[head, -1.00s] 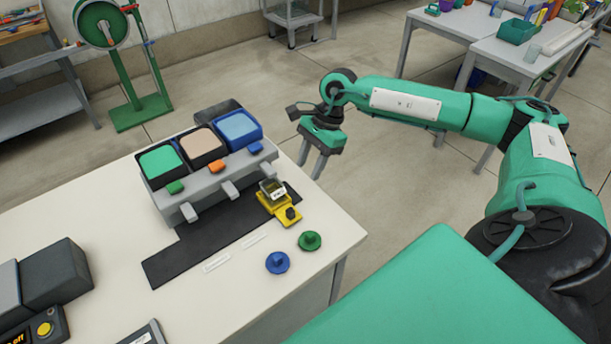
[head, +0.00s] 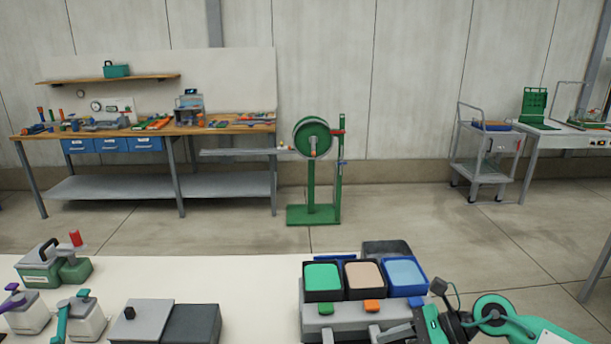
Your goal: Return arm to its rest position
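My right arm (head: 495,312) comes in at the bottom right, teal with dark joints. The end of this arm, with my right gripper, is at the bottom edge beside the right side of the three-bin dispenser (head: 345,312). Its fingertips cannot be made out, so I cannot tell whether it is open or shut. The dispenser's bins hold green (head: 323,277), beige (head: 364,275) and blue (head: 404,272) contents. My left gripper is not in view.
The white table (head: 220,280) carries a grey and black box (head: 165,322), small jugs (head: 86,318) and a green pump-like unit (head: 42,270). Behind stand a workbench (head: 225,130), a green hose reel (head: 312,140) and a cart (head: 485,150). Open floor lies between.

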